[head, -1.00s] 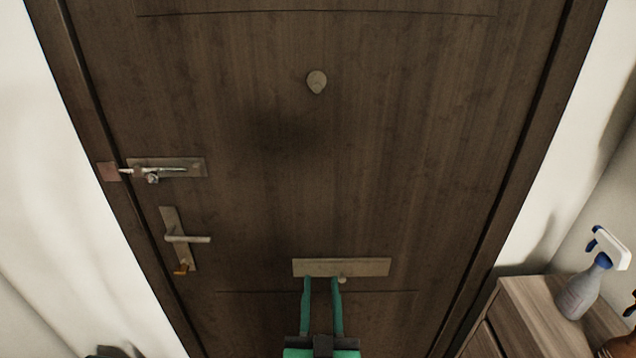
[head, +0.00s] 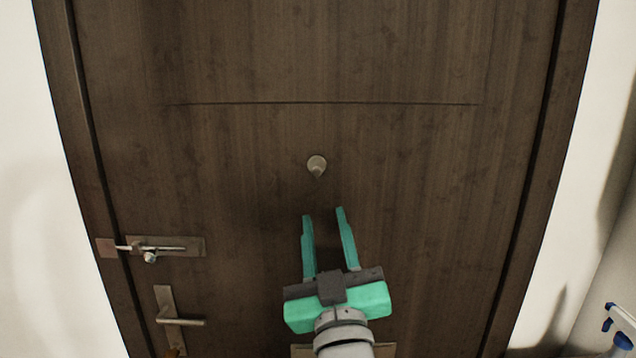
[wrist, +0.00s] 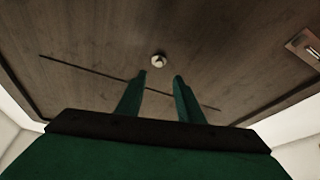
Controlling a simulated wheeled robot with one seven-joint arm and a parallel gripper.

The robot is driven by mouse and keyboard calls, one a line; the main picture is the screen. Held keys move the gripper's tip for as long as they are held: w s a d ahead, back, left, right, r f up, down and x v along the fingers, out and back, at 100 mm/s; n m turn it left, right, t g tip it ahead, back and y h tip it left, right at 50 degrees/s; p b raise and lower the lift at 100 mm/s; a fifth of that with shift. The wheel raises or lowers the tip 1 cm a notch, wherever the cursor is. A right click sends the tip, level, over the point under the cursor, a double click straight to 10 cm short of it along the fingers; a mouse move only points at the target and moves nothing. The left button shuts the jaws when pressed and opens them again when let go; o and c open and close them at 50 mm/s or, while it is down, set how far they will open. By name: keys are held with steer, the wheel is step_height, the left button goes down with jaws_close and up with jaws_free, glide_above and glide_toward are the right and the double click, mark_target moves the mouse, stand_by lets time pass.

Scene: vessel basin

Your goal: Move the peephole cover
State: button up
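The peephole cover (head: 317,165) is a small, round, pale metal piece with a narrow lower tip, on the dark wooden door (head: 420,150). It also shows in the wrist view (wrist: 159,60), just beyond my fingertips. My gripper (head: 323,212) has green fingers, spread apart with nothing between them. In the head view the fingertips are a little below the cover and point up toward it. They do not touch it.
A sliding bolt (head: 165,246) and a lever handle (head: 180,321) are on the door's left side. A spray bottle (head: 622,325) is at the lower right edge. The door around the cover is clear.

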mark_target(317, 173)
steer(key=x, duration=1)
steer(key=shift+w+r, duration=0.3)
jaws_close()
